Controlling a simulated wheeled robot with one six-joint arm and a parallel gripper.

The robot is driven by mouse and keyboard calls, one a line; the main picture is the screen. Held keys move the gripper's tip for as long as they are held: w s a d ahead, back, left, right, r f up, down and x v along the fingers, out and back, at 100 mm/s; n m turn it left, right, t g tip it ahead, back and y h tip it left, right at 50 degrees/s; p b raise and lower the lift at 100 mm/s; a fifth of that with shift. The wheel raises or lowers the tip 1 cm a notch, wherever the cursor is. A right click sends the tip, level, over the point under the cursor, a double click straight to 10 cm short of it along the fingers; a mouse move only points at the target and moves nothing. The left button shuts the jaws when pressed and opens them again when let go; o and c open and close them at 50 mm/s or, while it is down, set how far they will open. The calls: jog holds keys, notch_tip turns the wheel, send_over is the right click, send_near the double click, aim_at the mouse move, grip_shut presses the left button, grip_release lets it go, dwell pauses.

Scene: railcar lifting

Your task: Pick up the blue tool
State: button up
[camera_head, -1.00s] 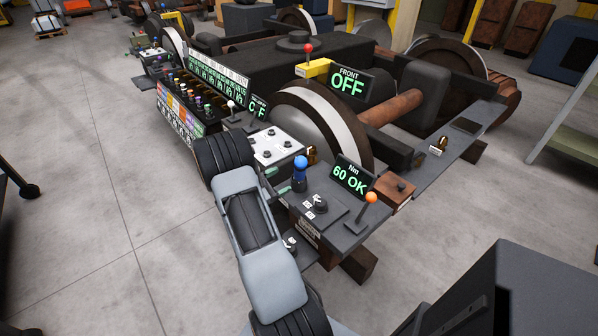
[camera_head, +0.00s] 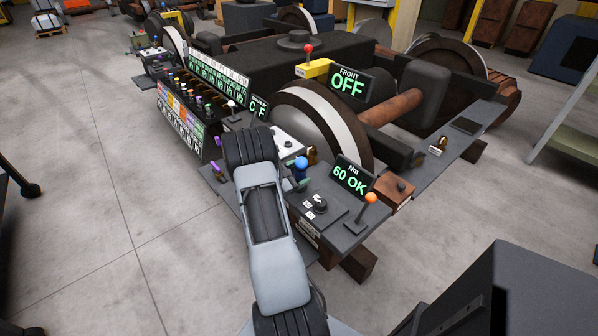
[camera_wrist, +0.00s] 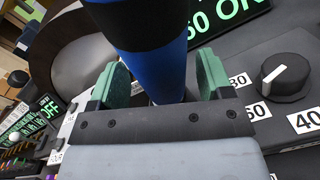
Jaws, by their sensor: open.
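The blue tool (camera_head: 300,167) stands upright on the dark bench, with a rounded blue top in the head view. In the wrist view the blue tool (camera_wrist: 150,65) shows as a blue and black shaft close in front of my gripper. My gripper (camera_wrist: 158,82) is open, with one green finger on each side of the shaft. A gap shows beside the right finger; contact on the left cannot be told. In the head view my arm hides most of the gripper, and only a bit of green shows by the tool.
A knob (camera_wrist: 285,77) with number labels lies right of the tool. A large wheel (camera_head: 318,125) stands behind the bench. Small purple-topped items (camera_head: 217,170) are at the left.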

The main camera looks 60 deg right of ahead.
jog(key=c, duration=1.2)
grip_shut()
jog(key=shift+r, duration=0.15)
